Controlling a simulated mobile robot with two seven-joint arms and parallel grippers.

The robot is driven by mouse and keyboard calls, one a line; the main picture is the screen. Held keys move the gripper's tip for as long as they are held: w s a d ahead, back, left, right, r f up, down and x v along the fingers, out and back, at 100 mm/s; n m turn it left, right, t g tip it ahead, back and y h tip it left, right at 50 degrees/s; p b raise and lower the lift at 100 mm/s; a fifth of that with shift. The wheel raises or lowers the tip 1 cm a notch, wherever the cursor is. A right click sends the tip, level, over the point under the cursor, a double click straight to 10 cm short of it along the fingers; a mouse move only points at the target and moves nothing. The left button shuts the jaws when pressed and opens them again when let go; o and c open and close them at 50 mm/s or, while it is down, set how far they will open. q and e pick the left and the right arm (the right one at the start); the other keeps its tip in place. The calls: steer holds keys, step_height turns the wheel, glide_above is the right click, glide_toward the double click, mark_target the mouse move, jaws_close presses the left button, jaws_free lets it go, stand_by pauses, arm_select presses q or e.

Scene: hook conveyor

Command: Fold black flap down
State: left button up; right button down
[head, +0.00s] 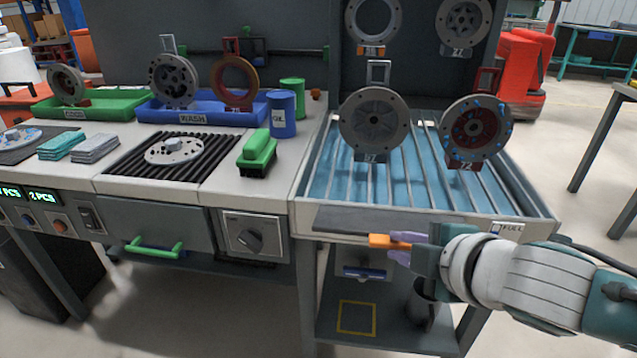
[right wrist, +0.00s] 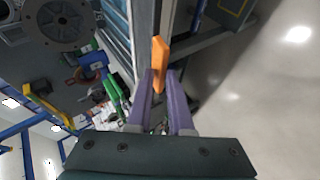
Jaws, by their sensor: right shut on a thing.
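The black flap (head: 350,219) is a dark strip along the front edge of the blue roller table (head: 318,192) in the head view. Its right part runs behind my right gripper, and I cannot tell its exact tilt. My right gripper (head: 396,247) is at the front of the table, just below the flap's right part. Its purple fingers are shut on an orange piece (head: 383,241), which also shows in the right wrist view (right wrist: 159,58). I cannot tell whether this piece is joined to the flap. My left gripper is not in view.
A green brush (head: 257,153), a blue can (head: 283,114) and a blue tray (head: 206,117) stand on the left bench. A lower shelf (head: 385,325) lies under the table. Open floor is at the right.

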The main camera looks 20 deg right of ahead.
steer(key=shift+s+f, duration=0.1)
steer(key=shift+f, duration=0.3)
steer(key=c, duration=0.9)
jaws_free()
steer(key=shift+r, duration=0.1)
steer(key=p+v, duration=0.3)
steer(key=v, duration=0.6)
steer(key=shift+s+r, duration=0.25)
steer(key=shift+s, duration=0.05)
steer(key=shift+c, duration=0.5)
